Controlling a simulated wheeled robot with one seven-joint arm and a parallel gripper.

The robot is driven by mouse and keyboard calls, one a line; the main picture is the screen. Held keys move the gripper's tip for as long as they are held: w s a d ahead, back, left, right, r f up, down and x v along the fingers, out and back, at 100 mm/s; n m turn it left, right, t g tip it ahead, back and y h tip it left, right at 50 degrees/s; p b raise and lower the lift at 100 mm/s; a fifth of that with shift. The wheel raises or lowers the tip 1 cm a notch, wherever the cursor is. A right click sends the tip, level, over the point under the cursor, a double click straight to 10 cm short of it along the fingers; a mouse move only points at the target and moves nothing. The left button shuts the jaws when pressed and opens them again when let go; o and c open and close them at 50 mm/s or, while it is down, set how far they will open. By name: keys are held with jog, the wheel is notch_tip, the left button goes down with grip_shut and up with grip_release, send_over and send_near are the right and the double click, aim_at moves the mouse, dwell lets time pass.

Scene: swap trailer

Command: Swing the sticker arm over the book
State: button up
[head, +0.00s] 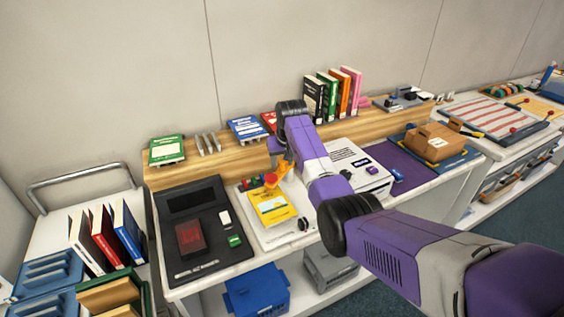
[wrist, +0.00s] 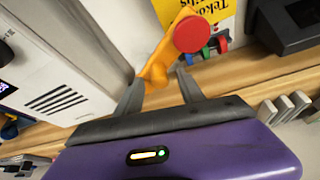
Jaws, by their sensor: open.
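The sticker arm is orange with a round red end. In the head view the orange arm (head: 284,173) rises behind the book, its red end (head: 271,180) near the book's back edge. The book (head: 270,207) is yellow and lies on a white station (head: 262,238). In the wrist view the book (wrist: 228,12) shows at the top, with the red disc (wrist: 191,34) by its edge. My gripper (wrist: 160,77) is open, the orange arm's near end (wrist: 154,70) showing between its fingertips. Contact cannot be told. In the head view my gripper (head: 282,160) is partly hidden.
Small coloured pieces (wrist: 207,48) sit beside the red disc. A dark scanner-like unit (head: 195,225) is left of the station, a white machine (head: 355,165) to its right. A wooden shelf (head: 225,160) runs behind, with upright books (head: 330,95) on it.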

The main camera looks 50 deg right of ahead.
jog(key=v, duration=0.7)
jog(key=shift+r+b, duration=0.15)
jog(key=shift+b, duration=0.2)
